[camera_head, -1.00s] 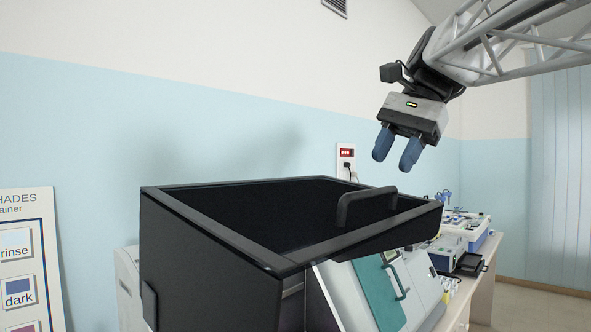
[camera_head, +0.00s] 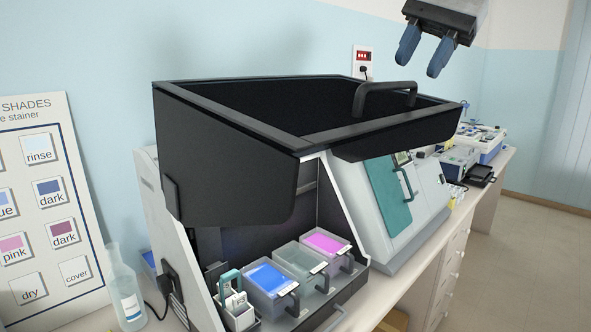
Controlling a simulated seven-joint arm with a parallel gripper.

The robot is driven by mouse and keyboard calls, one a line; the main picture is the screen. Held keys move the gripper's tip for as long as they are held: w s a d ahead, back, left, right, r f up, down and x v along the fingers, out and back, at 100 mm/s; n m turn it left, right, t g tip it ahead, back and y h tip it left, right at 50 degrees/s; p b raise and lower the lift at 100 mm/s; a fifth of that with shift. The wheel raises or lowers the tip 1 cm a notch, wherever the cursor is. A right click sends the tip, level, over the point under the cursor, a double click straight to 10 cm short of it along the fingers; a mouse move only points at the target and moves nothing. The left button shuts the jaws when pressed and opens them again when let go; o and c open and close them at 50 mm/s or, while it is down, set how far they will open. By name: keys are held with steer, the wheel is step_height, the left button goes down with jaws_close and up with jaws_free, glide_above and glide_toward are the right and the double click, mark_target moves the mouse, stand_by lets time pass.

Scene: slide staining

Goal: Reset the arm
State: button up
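My gripper (camera_head: 424,52) is at the top right of the head view, above and behind the raised lid of the stainer. Its two blue fingers point down and stand apart with nothing between them. The black lid (camera_head: 240,172) of the stainer is up, with a dark handle (camera_head: 386,86) on its far right part. The gripper is clear of the lid and handle. The rest of my arm is out of the frame.
Under the lid are a blue bath (camera_head: 268,279), a clear bath (camera_head: 302,258), a pink bath (camera_head: 327,242) and a small rack (camera_head: 236,305) with a teal handle. A bottle (camera_head: 124,290) stands left. A shades chart (camera_head: 45,215) leans on the wall. A teal-doored machine (camera_head: 388,195) stands right.

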steer(key=s+a+f+n+h, duration=0.2)
steer(key=s+f+n, duration=0.1)
steer(key=s+f, duration=0.8)
step_height(320, 180, down, 30)
steer(key=s+d+n+t+h, duration=0.2)
steer(key=d+n+t+h, duration=0.1)
steer(key=n, duration=0.1)
steer(key=shift+s, duration=0.2)
